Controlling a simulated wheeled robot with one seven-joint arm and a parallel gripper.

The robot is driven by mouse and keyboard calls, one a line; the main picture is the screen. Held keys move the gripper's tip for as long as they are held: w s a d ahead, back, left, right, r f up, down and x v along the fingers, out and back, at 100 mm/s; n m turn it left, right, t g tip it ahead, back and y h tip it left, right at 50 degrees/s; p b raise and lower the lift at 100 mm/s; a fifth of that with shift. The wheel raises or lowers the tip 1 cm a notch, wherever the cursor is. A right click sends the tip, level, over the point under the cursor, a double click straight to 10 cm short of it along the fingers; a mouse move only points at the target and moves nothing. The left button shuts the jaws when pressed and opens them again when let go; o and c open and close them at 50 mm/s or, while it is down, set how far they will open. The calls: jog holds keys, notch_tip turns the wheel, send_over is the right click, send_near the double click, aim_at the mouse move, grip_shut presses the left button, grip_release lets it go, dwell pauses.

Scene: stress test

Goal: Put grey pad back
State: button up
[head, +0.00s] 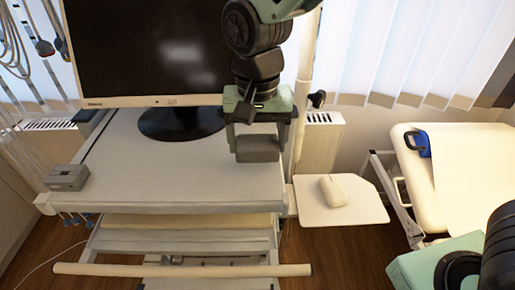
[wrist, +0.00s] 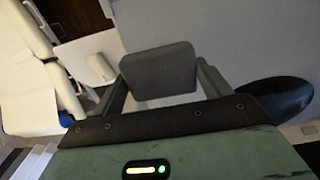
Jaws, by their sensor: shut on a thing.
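The grey pad (head: 257,149) is a flat dark grey block with rounded corners. It also shows in the wrist view (wrist: 158,70), between the two fingers. My gripper (head: 258,138) is shut on it from its left and right sides, in front of the monitor and over the right part of the white cart top (head: 190,180). The wrist view also shows my gripper (wrist: 160,85) with a finger at each side of the pad. I cannot tell exactly how high the pad is above the cart top.
A monitor (head: 150,50) on a dark round base (head: 180,124) stands at the back of the cart. A small grey box (head: 68,177) sits at the left edge, near hanging cables. A side shelf (head: 365,207) holds a white mouse (head: 332,190). A white couch (head: 425,190) stands right.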

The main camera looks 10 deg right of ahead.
aim_at(257, 142)
jog(key=shift+f+p, duration=0.5)
jog(key=shift+f, duration=1.45)
jog(key=o, duration=0.9)
jog(key=shift+r, duration=0.1)
notch_tip(257, 142, up, 12)
jog(key=b, duration=0.2)
jog(key=shift+b, duration=0.3)
jog(key=s+d+f+n, duration=0.1)
jog(key=s+f+n, duration=0.2)
jog(key=s, duration=0.2)
jog(key=s+d+f+n, duration=0.2)
jog(key=s+f+n, duration=0.1)
jog(key=s, duration=0.3)
jog(key=s+d+f+n, duration=0.2)
jog(key=s+f+n, duration=0.1)
jog(key=s+n, duration=0.1)
jog(key=shift+s+f+y, duration=0.3)
jog(key=shift+s, duration=0.6)
